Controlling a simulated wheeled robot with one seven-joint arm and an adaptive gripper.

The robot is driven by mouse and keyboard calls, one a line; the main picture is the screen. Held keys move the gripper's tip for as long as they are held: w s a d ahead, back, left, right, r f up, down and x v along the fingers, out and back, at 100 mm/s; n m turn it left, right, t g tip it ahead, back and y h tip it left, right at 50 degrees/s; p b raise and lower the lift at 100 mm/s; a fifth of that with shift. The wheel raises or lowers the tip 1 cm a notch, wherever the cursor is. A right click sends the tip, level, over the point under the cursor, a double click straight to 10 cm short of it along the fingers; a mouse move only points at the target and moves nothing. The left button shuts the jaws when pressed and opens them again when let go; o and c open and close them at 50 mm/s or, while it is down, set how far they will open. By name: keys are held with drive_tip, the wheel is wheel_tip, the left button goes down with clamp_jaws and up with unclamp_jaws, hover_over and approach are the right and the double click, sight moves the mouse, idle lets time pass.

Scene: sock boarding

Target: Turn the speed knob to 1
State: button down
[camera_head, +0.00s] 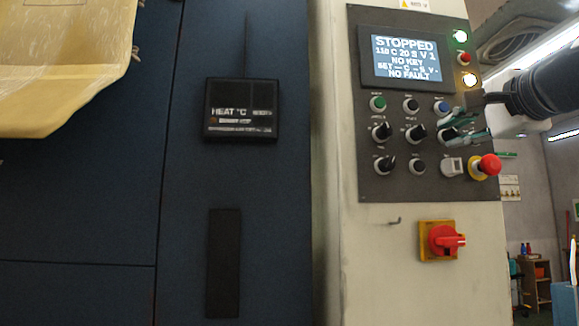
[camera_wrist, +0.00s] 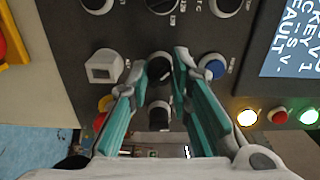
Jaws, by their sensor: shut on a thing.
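The dark control panel (camera_head: 370,190) carries several black knobs with white pointers; their labels are too small to read. My gripper (camera_head: 458,134) reaches in from the right, at the right end of the middle knob row. Its teal-lined fingers (camera_wrist: 168,62) are shut on a black knob (camera_wrist: 158,70) between the blue button (camera_wrist: 212,67) and the white square switch (camera_wrist: 103,66). The fingers partly hide this knob, so its pointer setting cannot be told. The screen (camera_head: 404,57) reads STOPPED, 118 C 20 S V 1, NO KEY, NO FAULT.
A red emergency button (camera_head: 489,165) sits close below my gripper. A red rotary switch (camera_head: 446,240) on a yellow plate is lower down. Green (camera_head: 460,36) and amber (camera_head: 469,80) lamps glow beside the screen. A HEAT display (camera_head: 241,110) is on the blue cabinet at left.

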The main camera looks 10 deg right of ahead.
drive_tip(key=c, duration=1.4)
unclamp_jaws()
drive_tip(key=shift+c, duration=0.2)
drive_tip(key=s, duration=1.2)
